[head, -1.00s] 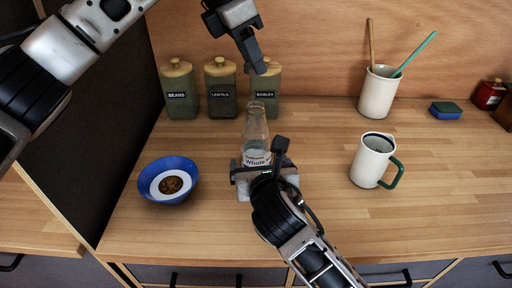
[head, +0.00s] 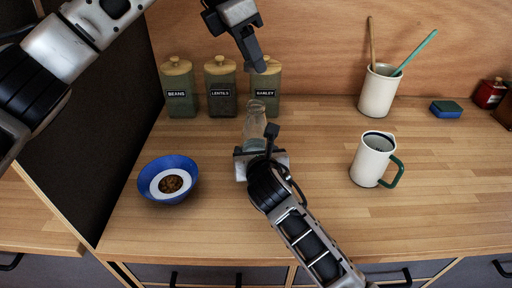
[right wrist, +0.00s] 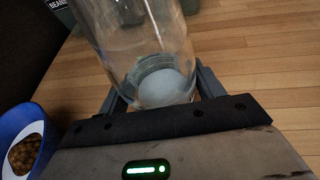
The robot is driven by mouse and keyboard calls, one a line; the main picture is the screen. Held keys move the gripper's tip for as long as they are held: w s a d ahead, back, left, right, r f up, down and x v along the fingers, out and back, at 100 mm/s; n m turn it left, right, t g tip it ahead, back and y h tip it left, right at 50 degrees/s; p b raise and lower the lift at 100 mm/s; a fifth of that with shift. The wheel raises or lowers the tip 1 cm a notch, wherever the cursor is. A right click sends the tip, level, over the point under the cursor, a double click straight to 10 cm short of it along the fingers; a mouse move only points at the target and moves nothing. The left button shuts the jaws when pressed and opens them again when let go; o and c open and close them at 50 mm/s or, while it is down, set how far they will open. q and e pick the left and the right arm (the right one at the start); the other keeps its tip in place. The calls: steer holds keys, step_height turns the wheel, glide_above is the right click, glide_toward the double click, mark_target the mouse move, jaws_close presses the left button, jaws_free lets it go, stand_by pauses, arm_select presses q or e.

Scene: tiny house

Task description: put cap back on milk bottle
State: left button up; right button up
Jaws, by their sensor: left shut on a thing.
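The clear glass milk bottle (head: 255,122) stands on the wooden counter in the head view, its lower part hidden by my right gripper. My right gripper (head: 258,152) is at the bottle's lower part. In the right wrist view the bottle (right wrist: 145,45) lies between the two fingers of my right gripper (right wrist: 163,92); whether both fingers press on the glass is unclear. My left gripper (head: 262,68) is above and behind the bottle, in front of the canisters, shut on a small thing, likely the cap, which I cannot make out.
A blue bowl (head: 155,189) with brown food is left of the bottle. Several green canisters (head: 181,92) stand at the back wall. The counter between bottle and mug is free.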

steer(key=c, duration=0.8)
arm_select(q)
steer(key=shift+f, duration=2.45)
arm_select(e)
steer(key=shift+c, duration=0.2)
arm_select(q)
steer(key=shift+d, duration=0.1)
steer(key=shift+f, duration=0.9)
steer(key=shift+f, duration=0.6)
arm_select(e)
steer(key=shift+f, duration=0.1)
jaws_close()
arm_select(q)
steer(key=m+g, duration=0.1)
steer(key=m, duration=0.2)
steer(key=m+g, duration=0.1)
steer(key=m, duration=0.2)
steer(key=m+g, duration=0.1)
steer(key=m, duration=0.2)
steer(key=shift+w+m+g, duration=0.4)
